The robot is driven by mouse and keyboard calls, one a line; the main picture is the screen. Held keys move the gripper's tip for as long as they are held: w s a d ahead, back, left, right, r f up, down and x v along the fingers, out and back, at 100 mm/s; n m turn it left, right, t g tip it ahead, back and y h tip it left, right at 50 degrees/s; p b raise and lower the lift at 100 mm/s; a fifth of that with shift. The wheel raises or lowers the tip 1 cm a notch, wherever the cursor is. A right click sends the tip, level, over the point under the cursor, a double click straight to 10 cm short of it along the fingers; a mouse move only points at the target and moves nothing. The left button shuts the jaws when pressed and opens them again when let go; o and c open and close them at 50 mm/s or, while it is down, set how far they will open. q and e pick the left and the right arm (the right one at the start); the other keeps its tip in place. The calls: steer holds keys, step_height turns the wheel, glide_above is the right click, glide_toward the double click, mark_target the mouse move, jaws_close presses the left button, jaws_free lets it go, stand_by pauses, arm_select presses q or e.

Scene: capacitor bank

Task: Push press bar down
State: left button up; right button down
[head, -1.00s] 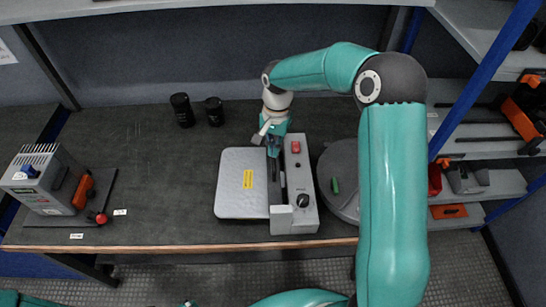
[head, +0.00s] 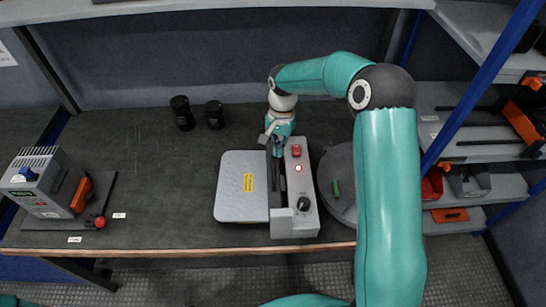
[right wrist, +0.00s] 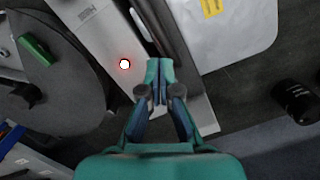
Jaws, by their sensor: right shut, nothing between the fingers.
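The sealing machine has a light flat plate (head: 241,190) and a grey control housing (head: 301,205) with a red switch, a lamp and a black knob. The dark press bar (head: 276,180) lies low along the slot between them; it also shows in the right wrist view (right wrist: 168,32). The lamp (head: 298,168) glows, and shows as a bright red ring in the right wrist view (right wrist: 124,64). My right gripper (head: 276,153) is shut and empty, pointing down at the bar's far end. Its fingertips (right wrist: 160,70) appear to touch the bar. My left gripper is out of view.
A round grey turntable (head: 338,178) with a green piece is close on the right. Two black cylinders (head: 182,113) stand behind left. A grey device with an orange lever (head: 81,193) is at far left. The bench between is clear.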

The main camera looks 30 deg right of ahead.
step_height(320, 180, up, 12)
steer(key=shift+w+d, duration=0.35)
steer(key=shift+d, duration=0.1)
